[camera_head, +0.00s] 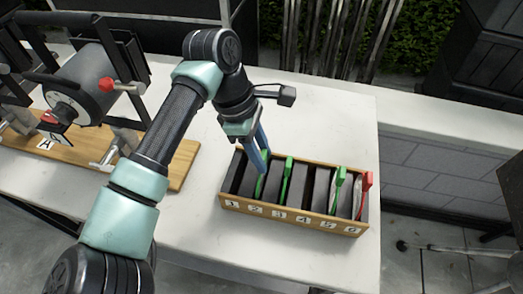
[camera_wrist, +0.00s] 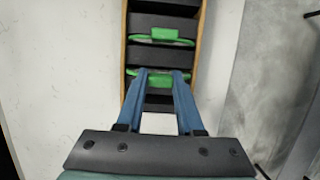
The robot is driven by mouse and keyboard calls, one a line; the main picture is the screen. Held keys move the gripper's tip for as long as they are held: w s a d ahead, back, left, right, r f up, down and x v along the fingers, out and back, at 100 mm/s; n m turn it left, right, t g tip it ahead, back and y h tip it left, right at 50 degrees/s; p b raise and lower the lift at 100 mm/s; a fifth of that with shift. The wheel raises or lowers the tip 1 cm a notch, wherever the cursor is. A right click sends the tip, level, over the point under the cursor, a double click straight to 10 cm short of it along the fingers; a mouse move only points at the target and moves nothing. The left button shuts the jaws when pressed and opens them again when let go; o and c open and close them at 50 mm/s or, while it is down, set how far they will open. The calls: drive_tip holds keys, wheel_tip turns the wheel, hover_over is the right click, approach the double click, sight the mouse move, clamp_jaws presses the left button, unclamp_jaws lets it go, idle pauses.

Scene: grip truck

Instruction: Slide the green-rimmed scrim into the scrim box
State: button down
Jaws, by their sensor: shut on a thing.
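The scrim box (camera_head: 290,216) is a long wooden box with dark dividers and slots labelled 1 to 6. Its wooden side also shows in the wrist view (camera_wrist: 200,60). My gripper (camera_head: 261,165) is over its left part, its blue fingers pointing down. In the wrist view my gripper (camera_wrist: 162,74) is shut on the tab of a green-rimmed scrim (camera_wrist: 160,83). In the head view this scrim (camera_head: 259,188) is upright and partly down in the box, seemingly in slot 2. Its lower part is hidden by the box, so I cannot tell whether it is fully seated.
Another green-rimmed scrim (camera_head: 285,181) stands in slot 3, and one (camera_head: 338,183) near slot 5. A red-rimmed scrim (camera_head: 365,187) stands at the right end. A lamp (camera_head: 82,85) is on a wooden board (camera_head: 180,172) at left. The white tabletop (camera_head: 190,230) is clear before the box.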

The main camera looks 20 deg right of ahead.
drive_tip(key=shift+c, duration=0.7)
unclamp_jaws()
drive_tip(key=shift+r, duration=0.1)
drive_tip(key=shift+r+p, duration=1.4)
drive_tip(key=shift+r, duration=1.5)
drive_tip(key=shift+d, duration=0.1)
